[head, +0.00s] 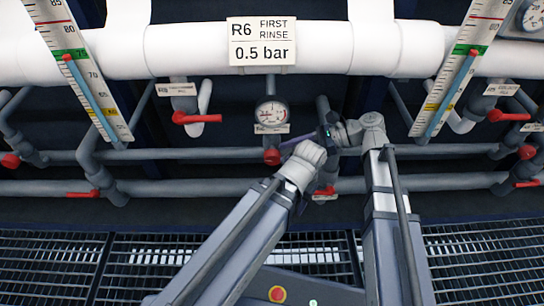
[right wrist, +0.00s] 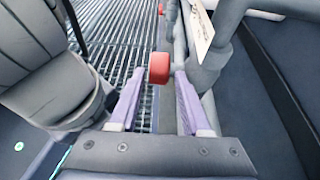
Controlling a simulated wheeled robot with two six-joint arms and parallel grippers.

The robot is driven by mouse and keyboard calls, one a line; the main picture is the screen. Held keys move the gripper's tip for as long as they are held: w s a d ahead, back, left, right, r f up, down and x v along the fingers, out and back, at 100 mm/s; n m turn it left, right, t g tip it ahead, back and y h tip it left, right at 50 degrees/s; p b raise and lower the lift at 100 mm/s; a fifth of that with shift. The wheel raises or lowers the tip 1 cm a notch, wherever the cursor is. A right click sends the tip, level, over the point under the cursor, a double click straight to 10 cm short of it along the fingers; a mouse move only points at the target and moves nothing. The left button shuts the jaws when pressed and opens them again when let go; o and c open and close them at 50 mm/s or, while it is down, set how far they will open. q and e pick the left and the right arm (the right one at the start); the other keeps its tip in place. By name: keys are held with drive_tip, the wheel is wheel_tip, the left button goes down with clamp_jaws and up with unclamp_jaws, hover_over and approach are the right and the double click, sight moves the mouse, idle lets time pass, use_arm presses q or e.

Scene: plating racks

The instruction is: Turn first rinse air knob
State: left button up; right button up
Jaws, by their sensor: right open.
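The first rinse air knob (head: 272,156) is a small red knob on the grey pipe below the round gauge (head: 271,112), under the sign reading R6 FIRST RINSE 0.5 bar (head: 261,42). My right gripper (head: 292,143) is just right of the knob, partly hidden behind my arm. In the right wrist view, my right gripper (right wrist: 157,92) is open and empty. Its two purple fingers point at the red knob (right wrist: 159,67), which sits just ahead of and between the fingertips. I cannot tell whether they touch it. My left gripper is not in view.
Red lever handles (head: 196,118) and other red knobs (head: 10,161) sit on neighbouring grey pipes. A lower red handle (head: 324,191) is close to my arm. A small white tag (right wrist: 199,25) hangs near the knob. A metal grating floor (head: 60,265) lies below.

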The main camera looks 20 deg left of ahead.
sight(279, 154)
drive_tip(key=shift+b+x, duration=0.75)
drive_tip(key=shift+x, duration=1.95)
drive_tip(key=shift+r, duration=0.1)
clamp_jaws()
